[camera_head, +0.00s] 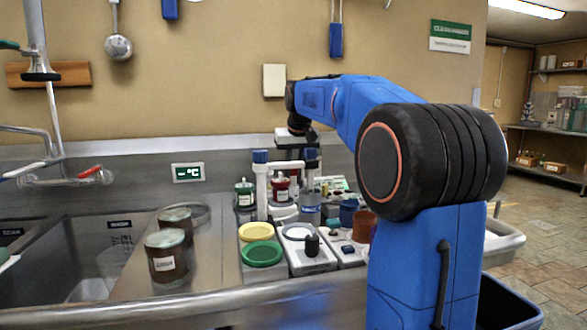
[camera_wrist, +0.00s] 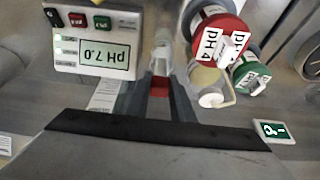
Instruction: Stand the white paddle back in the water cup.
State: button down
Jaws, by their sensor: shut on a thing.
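My gripper (camera_wrist: 160,82) is shut at the wrist view's middle, with a red patch and a pale, partly clear piece (camera_wrist: 161,62) at its fingertips. I take this piece to be the white paddle, but its full shape is hidden. In the head view my arm reaches back over the counter, and its fingertips are hidden behind the bench items. A clear bluish cup (camera_head: 310,212) stands on the counter below my wrist. It may be the water cup, but I cannot tell. I cannot make out a paddle standing in it.
A pH meter (camera_wrist: 95,45) reads 7.0. The red-lidded pH 4 bottle (camera_wrist: 220,40) and a green-lidded bottle (camera_wrist: 250,78) stand right of my fingers.

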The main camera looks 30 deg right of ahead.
jog(key=c, duration=1)
grip_release()
jog(key=shift+r, duration=3)
